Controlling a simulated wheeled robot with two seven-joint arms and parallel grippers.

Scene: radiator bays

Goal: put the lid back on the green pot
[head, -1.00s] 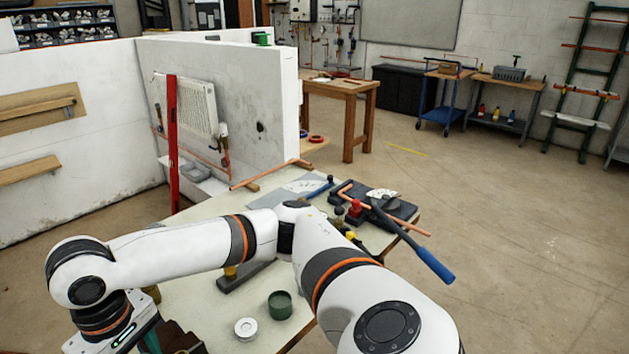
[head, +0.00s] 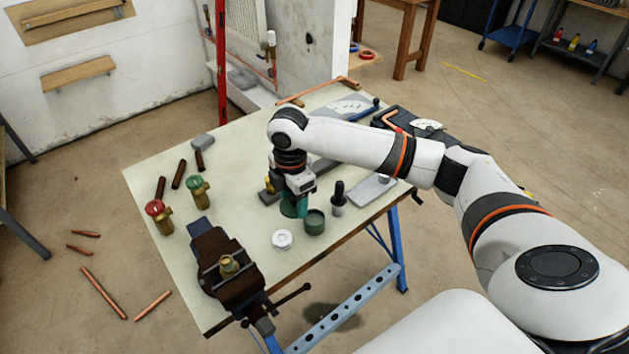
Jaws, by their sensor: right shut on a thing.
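The green pot (head: 314,222) stands upright on the table near its right edge, with its dark round top showing uncovered. My right gripper (head: 293,207) points down just left of and behind the pot. It is shut on a small green thing, which looks like the lid; the fingers mostly hide it. I cannot tell whether it touches the table or the pot. My left gripper is out of view.
A white round piece (head: 282,240) lies in front of the pot, and a dark-topped bottle (head: 338,198) stands to its right. A vise (head: 228,265) is at the front edge. Red-topped (head: 157,215) and green-topped (head: 199,191) valves stand left. The table between is clear.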

